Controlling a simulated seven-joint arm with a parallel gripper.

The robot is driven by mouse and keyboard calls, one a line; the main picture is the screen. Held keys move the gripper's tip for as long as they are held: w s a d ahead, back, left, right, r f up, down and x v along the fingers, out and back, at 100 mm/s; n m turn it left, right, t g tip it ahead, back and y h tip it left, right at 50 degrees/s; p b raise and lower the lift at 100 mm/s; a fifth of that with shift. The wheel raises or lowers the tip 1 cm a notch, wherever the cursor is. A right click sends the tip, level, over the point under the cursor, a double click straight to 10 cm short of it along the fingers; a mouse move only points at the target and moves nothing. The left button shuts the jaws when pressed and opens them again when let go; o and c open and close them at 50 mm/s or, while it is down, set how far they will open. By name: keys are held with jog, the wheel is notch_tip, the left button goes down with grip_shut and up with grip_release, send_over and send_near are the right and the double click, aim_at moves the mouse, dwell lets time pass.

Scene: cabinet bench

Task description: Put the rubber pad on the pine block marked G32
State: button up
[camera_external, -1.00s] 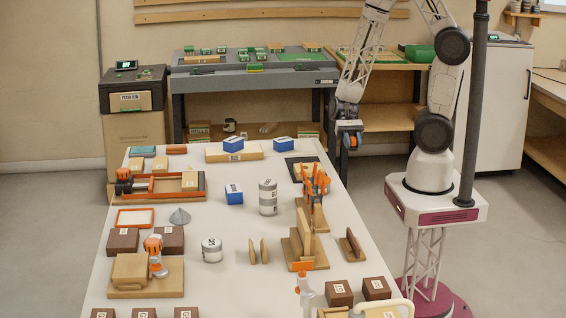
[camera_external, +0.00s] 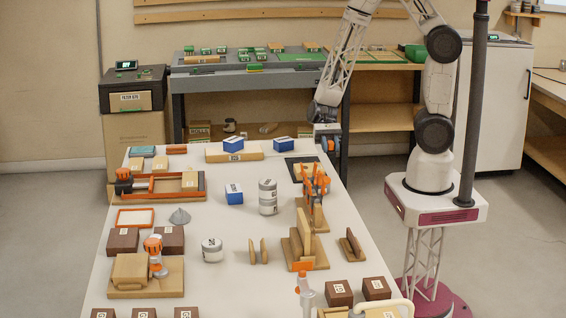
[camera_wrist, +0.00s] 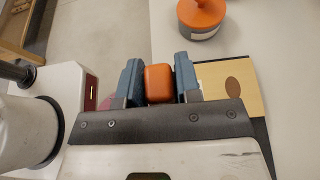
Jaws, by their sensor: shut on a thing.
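My gripper (camera_external: 328,143) is over the far right corner of the white bench in the external view. In the wrist view its blue-grey fingers (camera_wrist: 158,85) are shut on an orange rounded block (camera_wrist: 158,77). I cannot tell for certain that this is the rubber pad. Small pale wood blocks with white labels stand at the far left, among them a left one (camera_external: 136,164) and a right one (camera_external: 160,163). A labelled wood block (camera_external: 190,180) sits near the orange-framed clamp. The labels are too small to read, so I cannot tell which is G32.
A long labelled plank (camera_external: 222,155) with blue-and-white boxes by it lies at the back. An orange clamp (camera_external: 316,182) stands upright near a dark mat (camera_external: 311,160). A wood piece with a brown oval (camera_wrist: 215,76) shows in the wrist view. White cans (camera_external: 267,198) stand mid-bench.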

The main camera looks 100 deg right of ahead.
send_over(309, 168)
jog(key=shift+f, duration=0.35)
jog(key=shift+s, duration=0.1)
jog(key=shift+f, duration=0.1)
jog(key=shift+f, duration=1.65)
jog(key=shift+f, duration=0.15)
jog(key=o, duration=0.9)
jog(key=shift+r, duration=0.2)
jog(key=shift+v, duration=6)
